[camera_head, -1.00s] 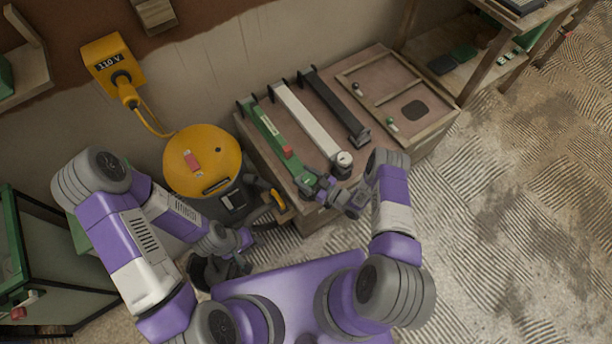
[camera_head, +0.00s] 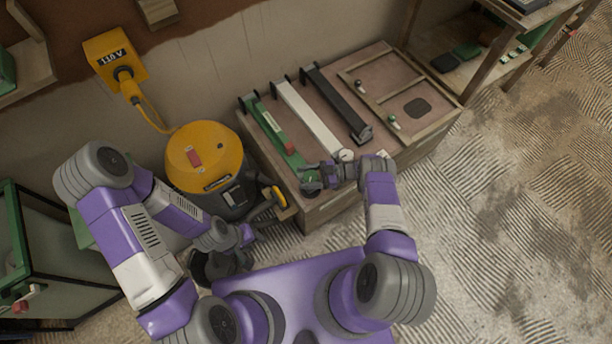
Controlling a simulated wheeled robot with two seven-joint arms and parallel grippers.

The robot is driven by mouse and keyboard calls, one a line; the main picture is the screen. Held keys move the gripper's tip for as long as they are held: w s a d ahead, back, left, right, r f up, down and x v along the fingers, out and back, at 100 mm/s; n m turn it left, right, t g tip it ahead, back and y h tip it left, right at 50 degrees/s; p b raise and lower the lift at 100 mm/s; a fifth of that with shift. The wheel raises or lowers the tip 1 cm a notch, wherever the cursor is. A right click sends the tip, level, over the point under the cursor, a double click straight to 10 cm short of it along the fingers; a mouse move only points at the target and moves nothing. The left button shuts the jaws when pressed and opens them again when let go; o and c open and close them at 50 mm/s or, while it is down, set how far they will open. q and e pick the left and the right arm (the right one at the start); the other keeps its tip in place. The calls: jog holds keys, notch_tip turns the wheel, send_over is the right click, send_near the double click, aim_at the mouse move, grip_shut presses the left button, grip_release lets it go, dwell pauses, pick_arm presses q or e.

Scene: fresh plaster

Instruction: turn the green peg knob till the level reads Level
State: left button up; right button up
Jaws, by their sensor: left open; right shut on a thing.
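A green bar (camera_head: 268,126) with a red block on it lies on the low wooden bench, its near end at the bench's front edge. My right gripper (camera_head: 314,170) is at that near end, its fingers reaching in from the right. It is shut on what appears to be the green peg knob, mostly hidden by the fingers. A dark round part (camera_head: 311,187) shows just below them. I cannot make out any level reading. My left gripper (camera_head: 246,236) is open and empty, low beside the yellow-topped vacuum, partly blended with dark parts.
A white bar (camera_head: 305,112) and a black bar (camera_head: 338,103) lie beside the green one. A framed panel (camera_head: 385,83) with small pegs fills the bench's right side. The yellow-topped vacuum (camera_head: 208,157) stands left of the bench. Open floor (camera_head: 520,220) lies to the right.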

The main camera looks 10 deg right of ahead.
jog(key=shift+s+g, duration=0.1)
jog(key=shift+g, duration=0.2)
jog(key=o, duration=1)
jog(key=shift+c, duration=0.2)
notch_tip(320, 180, up, 10)
jog(key=p, duration=0.5)
